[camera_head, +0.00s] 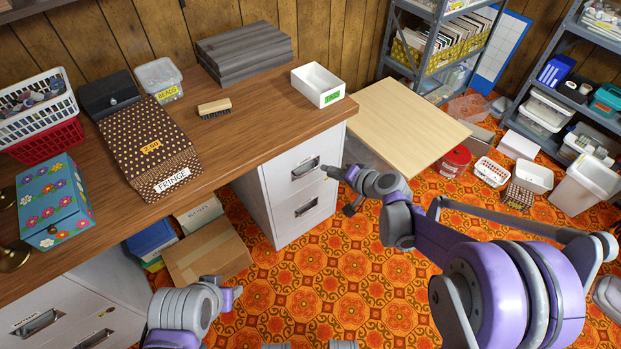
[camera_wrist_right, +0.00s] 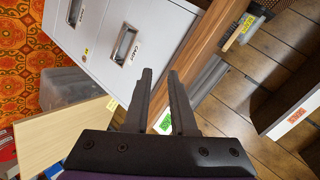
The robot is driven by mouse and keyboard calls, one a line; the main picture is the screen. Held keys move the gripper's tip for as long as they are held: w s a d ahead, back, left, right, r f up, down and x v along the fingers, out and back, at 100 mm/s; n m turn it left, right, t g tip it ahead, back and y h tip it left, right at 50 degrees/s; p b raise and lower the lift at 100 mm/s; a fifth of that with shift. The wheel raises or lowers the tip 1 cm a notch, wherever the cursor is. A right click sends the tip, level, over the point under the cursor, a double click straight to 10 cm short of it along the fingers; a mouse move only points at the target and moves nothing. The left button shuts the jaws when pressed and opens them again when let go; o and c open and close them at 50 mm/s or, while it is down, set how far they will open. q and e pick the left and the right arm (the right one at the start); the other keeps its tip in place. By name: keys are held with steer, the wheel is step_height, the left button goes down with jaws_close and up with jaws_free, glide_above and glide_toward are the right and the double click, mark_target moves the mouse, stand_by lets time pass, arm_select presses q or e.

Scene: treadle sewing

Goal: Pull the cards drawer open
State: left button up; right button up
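The cards drawer (camera_head: 291,163) is the upper drawer of a grey metal cabinet under the right end of the wooden worktop. It looks closed. Its recessed metal handle (camera_head: 305,168) faces the open floor. In the right wrist view the handle (camera_wrist_right: 124,45) sits beside a "CARDS" label (camera_wrist_right: 137,50). My right gripper (camera_head: 327,170) is just right of the handle in the head view. In the right wrist view its two fingers (camera_wrist_right: 160,72) are apart with nothing between them, and the handle lies left of them, not between them.
A lower drawer (camera_head: 307,208) is below. The worktop (camera_head: 245,130) edge overhangs the cabinet, with a white tray (camera_head: 318,84) near its corner. A pale wooden board (camera_head: 408,125) stands right of the cabinet. A cardboard box (camera_head: 208,252) lies left. Patterned floor in front is clear.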

steer(key=w+f+m+t+y+b, duration=0.1)
steer(key=w+f+m+b, duration=0.15)
steer(key=w+f, duration=0.6)
steer(key=m+t+b, duration=0.3)
glide_toward(311, 170)
arm_select(q)
step_height(311, 170, down, 10)
steer(key=w+b, duration=0.1)
steer(key=b, duration=0.1)
arm_select(e)
steer(key=x, duration=1)
steer(key=shift+w+a+f, duration=0.1)
steer(key=shift+f, duration=0.15)
arm_select(q)
steer(key=shift+f, duration=0.1)
arm_select(e)
jaws_close()
